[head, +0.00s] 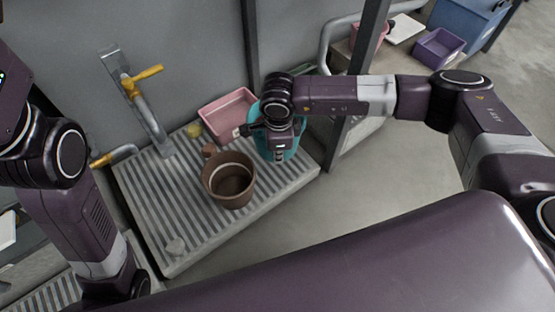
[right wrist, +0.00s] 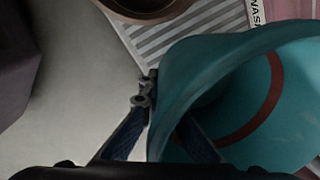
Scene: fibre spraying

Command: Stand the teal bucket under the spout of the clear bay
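The teal bucket (head: 268,142) is at the right end of a slatted grate (head: 165,205), mostly covered by my right gripper (head: 282,150). In the right wrist view the bucket (right wrist: 265,110) shows its open mouth and a red band inside. My right gripper (right wrist: 165,110) straddles its wall, one finger outside against it and the other inside, its tip hidden. A metal spout (head: 150,122) with a yellow lever (head: 142,76) comes down over the grate's back left. A brown bucket (head: 229,180) stands upright mid-grate, right of the spout. My left gripper is out of view.
A pink basin (head: 226,106) and a small yellowish object (head: 194,130) are at the grate's back. A post (head: 358,75) stands right of the teal bucket. Another grate (head: 48,296) shows at lower left. Open floor (head: 400,165) lies to the right.

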